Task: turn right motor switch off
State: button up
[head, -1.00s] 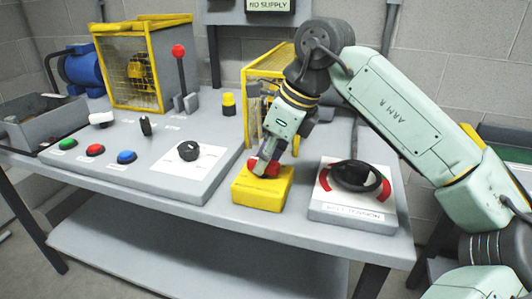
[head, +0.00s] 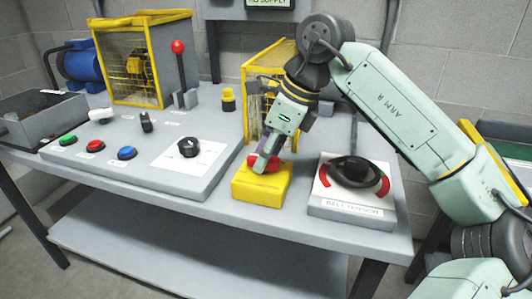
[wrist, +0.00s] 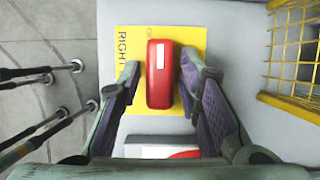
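The right motor switch is a yellow box (head: 262,193) on the bench front. It has a red handle (wrist: 160,80) with a white mark on top. The wrist view shows the box's yellow face (wrist: 128,50) with "RIGHT" printed along its left part. My gripper (head: 264,160) points down over the switch. In the wrist view my gripper (wrist: 160,72) is open, with one finger on each side of the red handle and narrow gaps between. In the head view the fingers hide part of the handle.
A belt tension dial (head: 352,172) stands close right of the switch. A grey panel with a black knob (head: 188,147) and coloured buttons (head: 127,154) lies left. A yellow wire guard (head: 262,90) stands behind my gripper. A red-knobbed lever (head: 178,47) rises further back.

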jog(key=shift+o, duration=0.7)
jog(key=shift+r, duration=0.1)
jog(key=v, duration=1.2)
